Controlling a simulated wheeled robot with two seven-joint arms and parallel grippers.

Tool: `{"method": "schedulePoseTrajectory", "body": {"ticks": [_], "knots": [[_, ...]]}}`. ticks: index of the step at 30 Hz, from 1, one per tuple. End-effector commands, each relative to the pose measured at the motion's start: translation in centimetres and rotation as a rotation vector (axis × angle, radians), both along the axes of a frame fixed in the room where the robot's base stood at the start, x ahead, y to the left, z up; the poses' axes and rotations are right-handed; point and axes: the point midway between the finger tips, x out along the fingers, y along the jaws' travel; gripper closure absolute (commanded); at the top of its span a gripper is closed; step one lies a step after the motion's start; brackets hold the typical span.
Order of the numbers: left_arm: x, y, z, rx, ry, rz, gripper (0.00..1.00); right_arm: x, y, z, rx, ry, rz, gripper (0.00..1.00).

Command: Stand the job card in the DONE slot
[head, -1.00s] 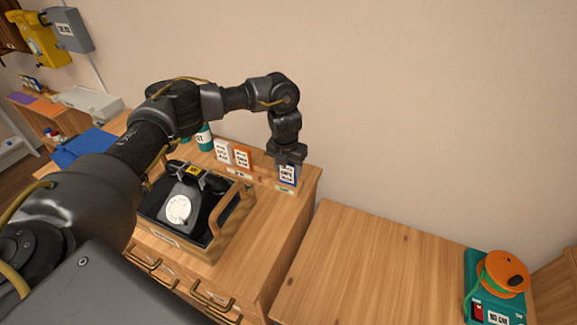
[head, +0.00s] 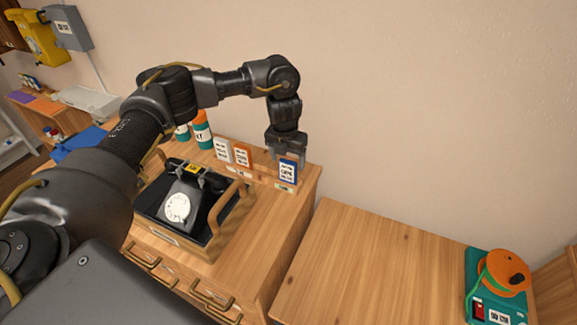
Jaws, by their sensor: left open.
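A blue-edged card (head: 288,172) stands upright at the right end of the row of cards at the back of the wooden cabinet. A small label (head: 285,187) shows at its foot; its text is too small to read. My left gripper (head: 287,156) is open just above and behind the card, its fingers near the card's top edge and apparently not holding it. The slot itself is hidden behind the card and label. My right gripper is not in view.
A white card (head: 222,150) and an orange card (head: 243,155) stand to the left. A black dial phone (head: 184,195) sits in a wooden-handled tray (head: 226,232). An orange reel on a green device (head: 497,285) is at far right. The lower wooden top (head: 375,265) is mostly clear.

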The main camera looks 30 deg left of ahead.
Motion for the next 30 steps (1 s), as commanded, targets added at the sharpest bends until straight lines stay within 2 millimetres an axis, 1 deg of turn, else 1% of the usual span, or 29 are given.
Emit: {"method": "schedulePoseTrajectory", "body": {"ticks": [1,6,9,12,18,30], "knots": [[0.0,0.1,1.6,0.003,-0.007,-0.003,0.28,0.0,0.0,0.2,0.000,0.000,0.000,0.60],[-0.4,0.0,5.0,0.003,-0.007,-0.003,0.28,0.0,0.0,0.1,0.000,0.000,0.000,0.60],[-0.7,0.0,6.5,0.002,-0.004,-0.002,0.28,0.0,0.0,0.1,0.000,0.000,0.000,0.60],[-0.8,0.0,7.5,0.001,-0.003,-0.001,0.28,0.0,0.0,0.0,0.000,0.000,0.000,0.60],[-1.0,0.0,8.3,0.002,-0.001,0.000,0.28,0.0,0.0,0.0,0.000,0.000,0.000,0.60],[-1.0,0.0,8.3,0.001,0.000,0.000,0.28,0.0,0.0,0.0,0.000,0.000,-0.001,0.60]]}}
